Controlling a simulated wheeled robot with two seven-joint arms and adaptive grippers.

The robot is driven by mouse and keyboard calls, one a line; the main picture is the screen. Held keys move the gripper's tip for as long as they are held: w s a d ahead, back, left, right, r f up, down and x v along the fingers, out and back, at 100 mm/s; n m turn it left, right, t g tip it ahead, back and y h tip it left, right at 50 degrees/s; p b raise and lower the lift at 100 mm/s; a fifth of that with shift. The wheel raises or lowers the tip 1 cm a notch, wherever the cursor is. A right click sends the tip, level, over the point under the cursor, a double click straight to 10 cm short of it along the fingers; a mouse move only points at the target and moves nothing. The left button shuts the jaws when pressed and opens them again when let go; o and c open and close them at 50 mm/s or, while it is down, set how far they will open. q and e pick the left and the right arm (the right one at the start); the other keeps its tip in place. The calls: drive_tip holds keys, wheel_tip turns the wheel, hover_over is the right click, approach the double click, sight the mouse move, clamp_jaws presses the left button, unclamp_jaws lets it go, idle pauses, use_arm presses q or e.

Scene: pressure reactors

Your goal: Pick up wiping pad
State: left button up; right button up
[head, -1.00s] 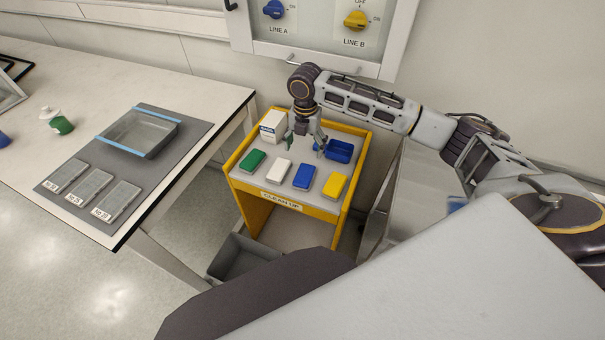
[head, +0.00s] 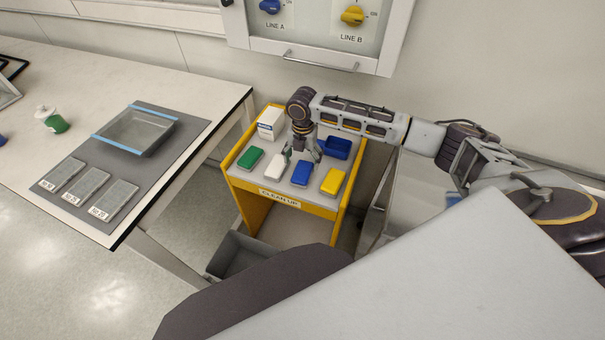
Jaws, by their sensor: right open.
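Several wiping pads lie in a row on the yellow clean-up cart (head: 233,181): a green pad (head: 250,159), a white pad (head: 275,168), a blue pad (head: 301,174) and a yellow pad (head: 332,181). My right gripper (head: 302,158) is open and points down over the cart, just behind the white and blue pads. Its fingers are apart with no pad between them. I cannot tell its exact height above the cart top. My left gripper is not in view.
A white box (head: 270,123) and a blue bin (head: 336,148) stand at the cart's back. A grey bin (head: 240,256) is on the floor in front. The bench at left holds a clear tray (head: 135,132) and several labelled plates. A wall cabinet (head: 310,62) hangs behind.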

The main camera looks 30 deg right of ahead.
sight(303, 171)
drive_tip(key=shift+f, duration=0.6)
wheel_tip(303, 171, down, 3)
drive_tip(key=shift+s+f, duration=0.1)
drive_tip(key=shift+f, duration=0.8)
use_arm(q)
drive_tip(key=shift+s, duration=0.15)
